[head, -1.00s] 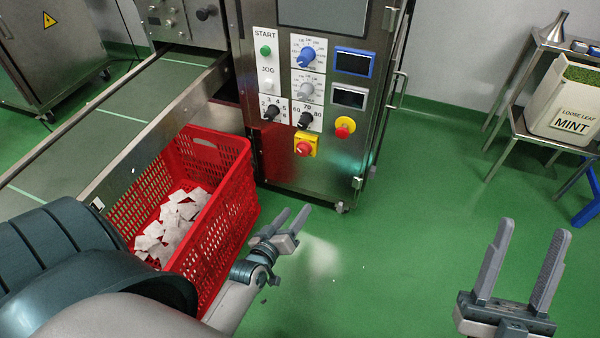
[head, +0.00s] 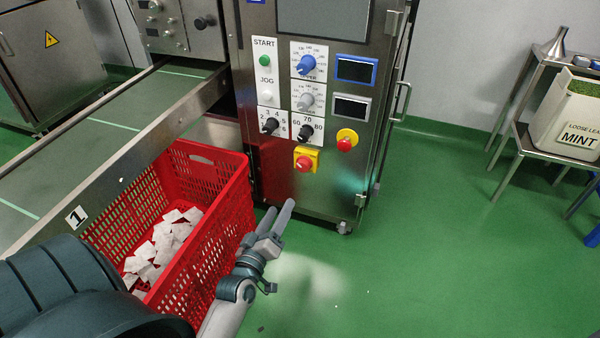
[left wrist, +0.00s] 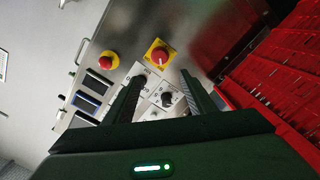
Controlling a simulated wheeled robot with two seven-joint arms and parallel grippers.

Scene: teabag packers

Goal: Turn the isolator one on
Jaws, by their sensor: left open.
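The isolator, a red rotary knob on a yellow square plate (head: 305,160), sits low on the front of the steel control cabinet (head: 330,190). It also shows in the left wrist view (left wrist: 159,53), beyond and above the fingers. My left gripper (head: 281,218) is in front of the cabinet, below the isolator, open and empty, its fingers pointing up toward the panel. In the left wrist view its two fingers (left wrist: 163,95) are apart, with black dials behind them. The gripper does not touch the isolator. My right gripper is out of view.
A red crate (head: 215,235) with white teabags stands left of my left gripper, beside a conveyor marked 1 (head: 76,217). A red emergency button on a round yellow base (head: 346,140) is right of the isolator. Green floor (head: 430,240) is clear to the right.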

